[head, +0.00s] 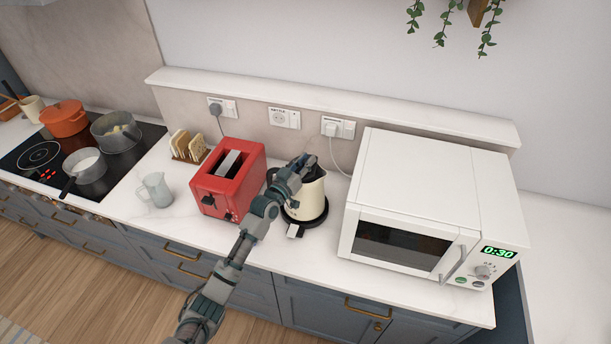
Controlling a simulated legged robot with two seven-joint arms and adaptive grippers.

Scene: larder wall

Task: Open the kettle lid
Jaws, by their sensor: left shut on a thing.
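The cream kettle (311,203) stands upright on its dark base (313,222) on the white counter, between the red toaster and the microwave. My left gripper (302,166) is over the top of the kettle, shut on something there. It covers most of the kettle's top and lid, so I cannot tell how the lid sits. The part between the fingers is too small and hidden to make out, but it is at the kettle's lid area. My right gripper is not in view.
The red toaster (237,185) stands close on the left of the kettle, the white microwave (425,240) close on the right. A glass jug (156,190) and a toast rack (188,147) are further left, then the hob with pots. The counter front (265,250) is clear.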

